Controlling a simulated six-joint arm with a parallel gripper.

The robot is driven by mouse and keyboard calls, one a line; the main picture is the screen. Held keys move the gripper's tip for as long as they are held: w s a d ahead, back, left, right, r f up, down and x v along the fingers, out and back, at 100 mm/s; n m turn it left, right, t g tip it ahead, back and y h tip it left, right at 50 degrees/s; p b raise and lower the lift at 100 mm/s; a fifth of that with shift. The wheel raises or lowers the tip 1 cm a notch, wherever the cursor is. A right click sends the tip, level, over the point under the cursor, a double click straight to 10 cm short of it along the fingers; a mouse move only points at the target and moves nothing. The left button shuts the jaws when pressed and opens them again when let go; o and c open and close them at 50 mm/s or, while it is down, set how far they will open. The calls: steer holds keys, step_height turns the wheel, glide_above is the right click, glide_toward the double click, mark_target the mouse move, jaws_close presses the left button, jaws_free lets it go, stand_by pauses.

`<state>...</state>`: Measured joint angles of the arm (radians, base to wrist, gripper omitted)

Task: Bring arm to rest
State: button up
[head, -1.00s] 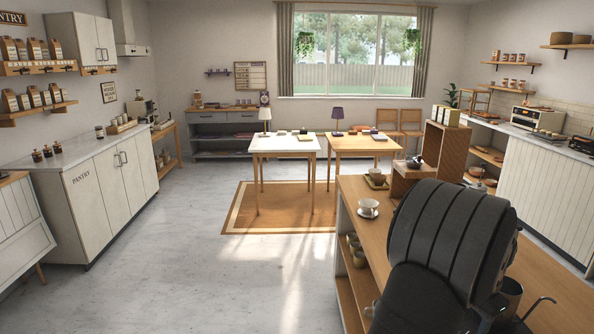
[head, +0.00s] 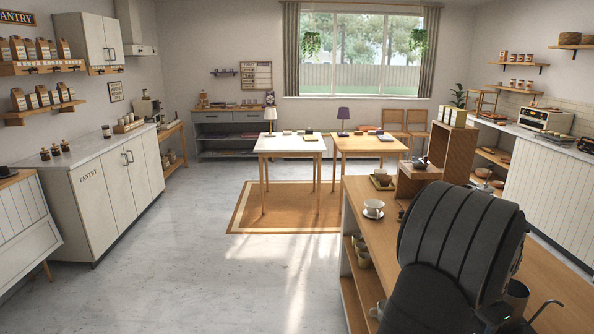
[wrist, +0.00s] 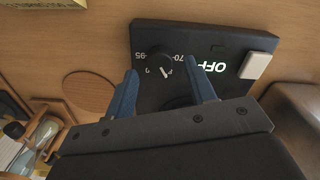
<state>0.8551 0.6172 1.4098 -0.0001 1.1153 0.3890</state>
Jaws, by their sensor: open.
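My arm (head: 462,240) is a large dark shape over the wooden counter at the lower right of the head view. My gripper (wrist: 163,88) shows in the wrist view with two blue fingers apart and nothing held between them. I cannot tell from the picture whether a fingertip touches the panel. In the head view my gripper is hidden behind my arm.
A cup on a saucer (head: 373,214) stands on the wooden counter (head: 362,190), left of my arm. A wooden box shelf (head: 452,150) stands further back on it. In the wrist view a round brown disc (wrist: 90,93) lies left of the panel. The floor left of the counter is clear.

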step_height(320, 180, up, 16)
steer(key=f, duration=0.1)
step_height(320, 180, down, 17)
steer(key=shift+r, duration=0.1)
steer(key=shift+f, duration=0.35)
steer(key=n, duration=0.6)
steer(key=shift+r, duration=0.1)
steer(key=n, duration=0.5)
steer(key=shift+n, duration=0.3)
steer(key=shift+r, duration=1.1)
